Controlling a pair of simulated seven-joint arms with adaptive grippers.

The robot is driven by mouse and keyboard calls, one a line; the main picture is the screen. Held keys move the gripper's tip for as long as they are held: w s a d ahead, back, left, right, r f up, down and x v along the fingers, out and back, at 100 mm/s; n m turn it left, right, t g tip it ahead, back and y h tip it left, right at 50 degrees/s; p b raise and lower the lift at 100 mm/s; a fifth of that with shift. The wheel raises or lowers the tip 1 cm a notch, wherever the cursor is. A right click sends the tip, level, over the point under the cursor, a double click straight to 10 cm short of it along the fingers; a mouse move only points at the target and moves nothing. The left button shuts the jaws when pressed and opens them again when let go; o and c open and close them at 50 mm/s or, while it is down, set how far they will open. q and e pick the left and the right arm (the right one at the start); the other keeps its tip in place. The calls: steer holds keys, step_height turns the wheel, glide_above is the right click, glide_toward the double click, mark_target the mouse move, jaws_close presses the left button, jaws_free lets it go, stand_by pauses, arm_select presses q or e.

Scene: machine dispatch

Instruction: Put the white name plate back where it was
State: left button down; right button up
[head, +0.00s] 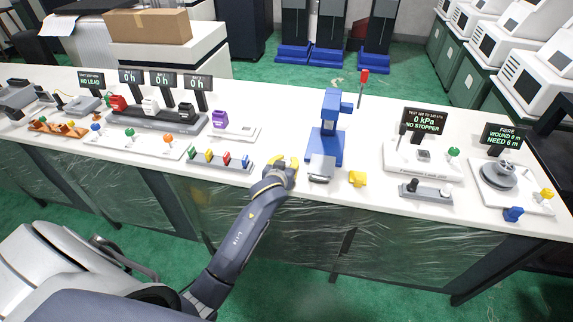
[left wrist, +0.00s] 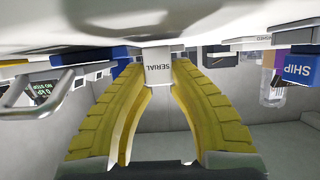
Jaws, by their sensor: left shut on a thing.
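A white name plate (left wrist: 158,69) marked SERIAL sits between the yellow fingertips of my left gripper in the left wrist view. The left gripper (left wrist: 158,60) is shut on it. In the head view the left gripper (head: 285,162) is at the front edge of the long white table, just left of the blue press (head: 325,145). The plate cannot be made out there. My right gripper is not in view.
Left of the gripper stands a rack (head: 220,160) of coloured pieces. A yellow piece (head: 357,179) lies right of the press. Farther right are a pressure station (head: 423,157) and a fibre winding station (head: 498,174). Some white tabletop behind the gripper is bare.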

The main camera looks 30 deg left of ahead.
arm_select(q)
steer(key=shift+f, duration=0.4)
steer(key=shift+f, duration=0.1)
steer(key=c, duration=1.2)
jaws_free()
steer(key=shift+c, duration=0.2)
